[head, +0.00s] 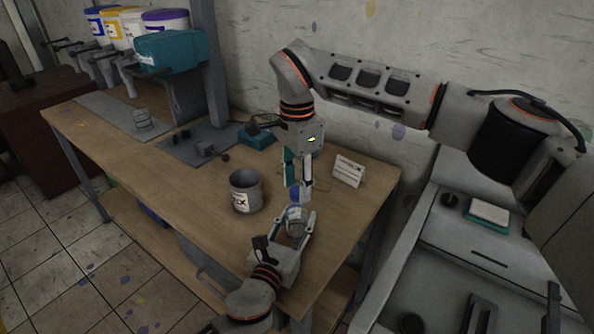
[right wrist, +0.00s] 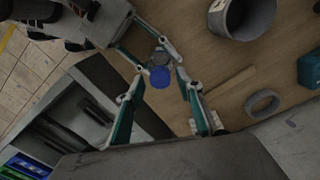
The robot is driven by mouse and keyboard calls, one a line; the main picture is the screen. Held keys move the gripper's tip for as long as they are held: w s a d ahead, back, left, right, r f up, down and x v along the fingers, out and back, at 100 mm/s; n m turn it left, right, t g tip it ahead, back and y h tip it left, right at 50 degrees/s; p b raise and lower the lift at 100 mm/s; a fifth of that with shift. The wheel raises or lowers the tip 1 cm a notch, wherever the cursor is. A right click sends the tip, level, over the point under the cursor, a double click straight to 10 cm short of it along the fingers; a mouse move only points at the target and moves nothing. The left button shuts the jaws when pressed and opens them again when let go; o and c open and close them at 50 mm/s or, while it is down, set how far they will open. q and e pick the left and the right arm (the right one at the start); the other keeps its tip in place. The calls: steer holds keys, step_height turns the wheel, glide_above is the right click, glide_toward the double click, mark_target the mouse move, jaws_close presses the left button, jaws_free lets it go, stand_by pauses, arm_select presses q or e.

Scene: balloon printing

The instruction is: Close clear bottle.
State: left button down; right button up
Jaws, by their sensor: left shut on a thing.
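The clear bottle (head: 296,213) is held above the table near its front right corner by my left gripper (head: 297,222), which is shut on it. In the right wrist view the bottle is mostly hidden under its blue cap (right wrist: 160,77). The cap also shows in the head view (head: 294,196), at the top of the bottle; I cannot tell whether it is seated tight. My right gripper (head: 298,188) points down from above the bottle. In the right wrist view its fingers (right wrist: 160,82) stand apart on both sides of the cap, with gaps visible.
A grey can (head: 246,191) with a label stands left of the grippers. A white card (head: 348,171) stands to the right. A grey ring (right wrist: 262,103) lies on the wooden table (head: 215,204).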

steer(key=shift+f, duration=0.3)
